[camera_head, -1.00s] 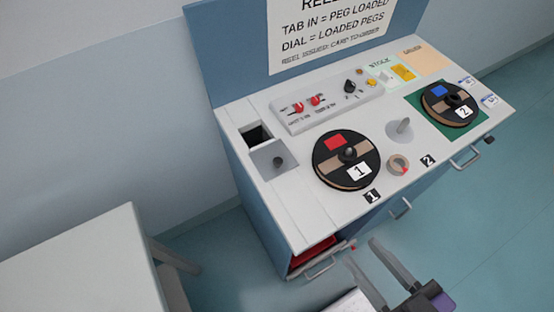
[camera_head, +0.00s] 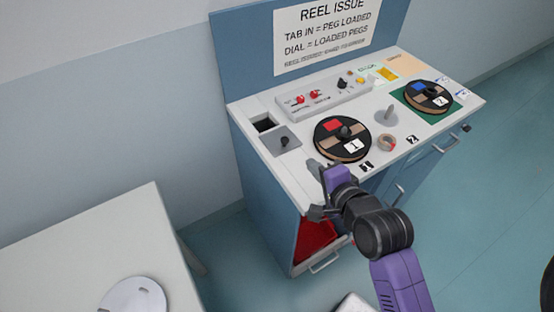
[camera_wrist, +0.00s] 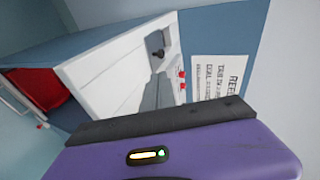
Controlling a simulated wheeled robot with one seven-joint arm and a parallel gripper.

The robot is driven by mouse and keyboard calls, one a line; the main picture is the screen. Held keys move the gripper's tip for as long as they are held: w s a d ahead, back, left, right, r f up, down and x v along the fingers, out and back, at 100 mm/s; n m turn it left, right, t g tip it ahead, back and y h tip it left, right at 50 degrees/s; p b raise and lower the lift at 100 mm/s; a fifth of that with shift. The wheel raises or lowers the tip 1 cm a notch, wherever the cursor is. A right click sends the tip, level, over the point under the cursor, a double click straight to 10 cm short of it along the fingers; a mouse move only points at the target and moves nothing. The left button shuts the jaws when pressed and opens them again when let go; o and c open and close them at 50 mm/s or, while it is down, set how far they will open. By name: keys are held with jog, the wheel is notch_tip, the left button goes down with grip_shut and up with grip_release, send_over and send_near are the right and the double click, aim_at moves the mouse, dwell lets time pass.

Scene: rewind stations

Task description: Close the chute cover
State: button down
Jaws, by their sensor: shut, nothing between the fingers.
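The chute cover is a grey square plate (camera_head: 291,146) with a black knob, at the counter's left end. It lies beside the dark square chute opening (camera_head: 264,124), which shows uncovered behind it. In the wrist view the knob (camera_wrist: 157,52) stands beyond my fingers. My gripper (camera_head: 314,168) is shut and empty at the counter's front left edge, to the right of and nearer than the cover. It appears apart from the cover. In the wrist view its fingers (camera_wrist: 158,88) are grey and point towards the knob, partly hidden by the purple gripper body.
Reel 1 (camera_head: 328,145) with a red label lies just right of my gripper. A control box (camera_head: 318,103) with red switches stands behind. Reel 2 (camera_head: 415,94) lies on a green mat at right. A red bin (camera_head: 317,238) shows in the cabinet below. A white table (camera_head: 100,240) stands at left.

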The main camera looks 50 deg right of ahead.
jog(key=shift+a+f+m, duration=0.15)
jog(key=shift+f+m, duration=0.25)
jog(key=shift+m, duration=0.1)
jog(key=p, duration=0.2)
send_near(272, 132)
jog(key=s, duration=0.2)
jog(key=shift+s+d+f, duration=0.1)
jog(key=shift+s+d, duration=0.15)
jog(key=shift+d, duration=0.1)
jog(key=w+d, duration=0.1)
jog(key=w, duration=0.2)
jog(key=w+d+b, duration=0.1)
jog(key=w, duration=0.3)
jog(key=w+d, duration=0.1)
jog(key=w, duration=0.2)
jog(key=shift+w+b, duration=0.2)
jog(key=shift+b, duration=0.15)
jog(key=shift+w, duration=0.2)
